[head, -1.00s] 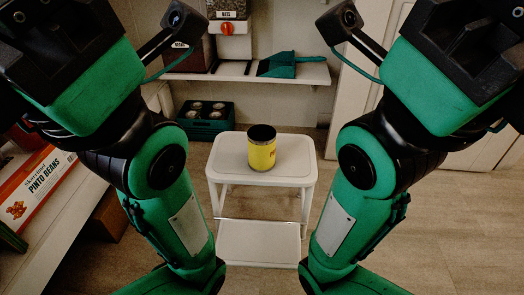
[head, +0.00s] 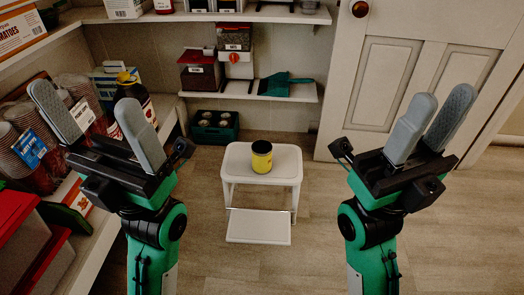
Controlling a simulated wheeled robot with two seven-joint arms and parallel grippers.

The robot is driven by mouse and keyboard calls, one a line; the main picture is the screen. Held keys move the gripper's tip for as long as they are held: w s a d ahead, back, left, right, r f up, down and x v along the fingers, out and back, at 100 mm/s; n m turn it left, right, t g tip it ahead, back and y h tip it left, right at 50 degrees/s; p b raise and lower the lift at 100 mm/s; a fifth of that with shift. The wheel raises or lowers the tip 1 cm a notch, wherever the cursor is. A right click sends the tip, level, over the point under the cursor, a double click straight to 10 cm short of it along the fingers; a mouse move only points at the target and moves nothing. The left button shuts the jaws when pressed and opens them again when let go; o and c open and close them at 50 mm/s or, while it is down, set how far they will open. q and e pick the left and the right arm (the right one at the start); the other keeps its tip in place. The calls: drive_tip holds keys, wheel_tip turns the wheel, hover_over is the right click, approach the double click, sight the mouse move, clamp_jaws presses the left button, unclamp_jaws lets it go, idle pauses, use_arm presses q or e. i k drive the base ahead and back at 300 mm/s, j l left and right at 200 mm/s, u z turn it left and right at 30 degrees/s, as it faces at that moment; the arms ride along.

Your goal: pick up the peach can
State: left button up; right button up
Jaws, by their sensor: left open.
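A yellow can (head: 261,161) with a dark top stands upright on the top step of a white step stool (head: 236,176), in the middle of the head view. Its label is too small to read, so I cannot confirm that it is the peach can. My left gripper (head: 88,98) is raised at the left, open and empty, in front of the left shelves. My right gripper (head: 443,98) is raised at the right, its fingers apart and empty, in front of the door. Both grippers are well away from the can.
Left shelves (head: 112,222) hold jars, bottles and stacked cups. The back shelf (head: 247,92) holds a dispenser (head: 235,64) and a green dustpan (head: 288,85). A green crate (head: 214,127) sits behind the stool. A white door (head: 400,60) stands right. Floor right of the stool is clear.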

sight(261, 150)
drive_tip(key=i+j+z, duration=0.75)
drive_tip(key=j+z, duration=0.15)
drive_tip(key=j, duration=0.15)
